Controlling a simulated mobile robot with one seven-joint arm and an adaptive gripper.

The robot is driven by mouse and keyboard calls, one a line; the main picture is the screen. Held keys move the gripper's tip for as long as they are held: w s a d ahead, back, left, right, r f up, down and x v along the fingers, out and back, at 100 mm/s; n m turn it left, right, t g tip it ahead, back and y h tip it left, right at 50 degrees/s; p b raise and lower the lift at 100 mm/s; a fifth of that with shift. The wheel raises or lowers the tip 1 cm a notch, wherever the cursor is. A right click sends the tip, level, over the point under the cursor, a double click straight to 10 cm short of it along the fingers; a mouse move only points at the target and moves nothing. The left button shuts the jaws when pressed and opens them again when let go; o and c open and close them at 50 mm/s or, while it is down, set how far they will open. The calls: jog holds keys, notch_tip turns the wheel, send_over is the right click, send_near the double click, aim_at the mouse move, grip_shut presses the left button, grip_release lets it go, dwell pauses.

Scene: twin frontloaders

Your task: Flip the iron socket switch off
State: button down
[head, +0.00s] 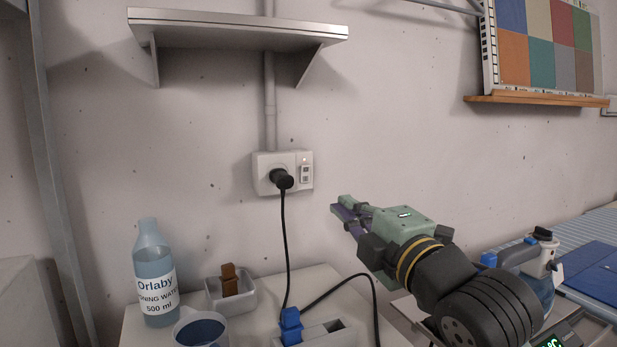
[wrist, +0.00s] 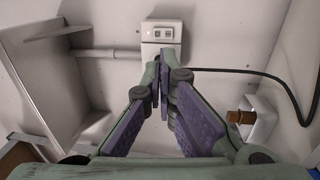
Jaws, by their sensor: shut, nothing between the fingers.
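The white wall socket box (head: 262,160) is in the middle of the head view, with a black plug (head: 282,179) in its left part. The switch's position is too small to tell. My gripper (head: 341,208) is shut and empty, to the right of the box and a little lower, apart from it in the picture. In the wrist view the fingertips (wrist: 159,62) point at the socket box (wrist: 161,50), overlapping its lower part and hiding the plug. The switch (wrist: 162,33) shows above the tips.
A black cord (head: 284,240) hangs from the plug to the bench. A water bottle (head: 153,275), a small tray (head: 247,300) with brown blocks and a cup (head: 201,330) stand below. A metal shelf (head: 235,30) is above. An iron (head: 540,265) is at right.

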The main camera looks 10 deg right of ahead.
aim_at(305, 171)
jog(key=shift+w, duration=0.1)
jog(key=p+x, duration=0.4)
jog(key=x, duration=0.8)
jog(key=shift+w+a+r+p, duration=0.1)
jog(key=shift+w+r+p, duration=0.1)
jog(key=shift+w+p, duration=0.15)
jog(key=shift+w+a+f, duration=0.1)
jog(key=shift+w, duration=0.5)
jog(key=shift+w, duration=0.1)
jog(key=shift+w+a+b, duration=0.15)
jog(key=shift+w+b, duration=0.1)
jog(key=shift+b, duration=0.05)
jog(key=shift+s+r, duration=0.1)
jog(key=shift+r, duration=0.2)
jog(key=shift+f, duration=0.1)
